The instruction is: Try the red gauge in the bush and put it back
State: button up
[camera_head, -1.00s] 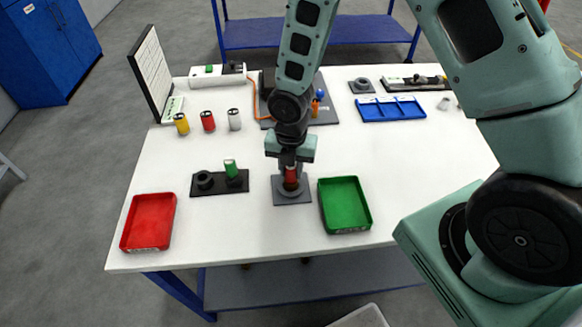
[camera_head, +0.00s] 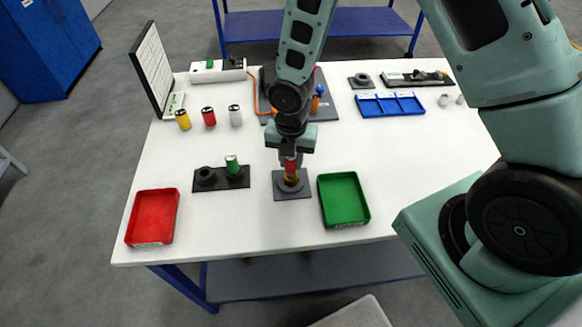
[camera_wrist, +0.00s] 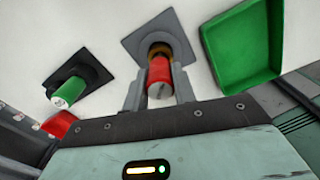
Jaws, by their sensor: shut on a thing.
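My gripper (camera_wrist: 159,80) is shut on the red gauge (camera_wrist: 159,68), with one finger on each side of it. In the head view the red gauge (camera_head: 290,164) is upright over the bush (camera_head: 291,185), which stands on a grey square plate. A brass-coloured part shows between the red part and the bush ring. I cannot tell whether the gauge's lower end is still inside the bush. The black gauge holder (camera_head: 221,184) is left of the bush. A green gauge (camera_head: 232,164) stands in its right socket; its left socket is empty.
A red tray (camera_head: 153,241) is at the front left and a green tray (camera_head: 343,222) is close right of the bush. Yellow, red and white cylinders (camera_head: 209,117) stand behind. A blue divided tray (camera_head: 390,112) is at the back right. Table between holder and red tray is clear.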

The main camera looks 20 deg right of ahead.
jog(key=shift+r+p, duration=2.3)
jog(key=shift+r, duration=0.45)
jog(key=shift+f, duration=0.1)
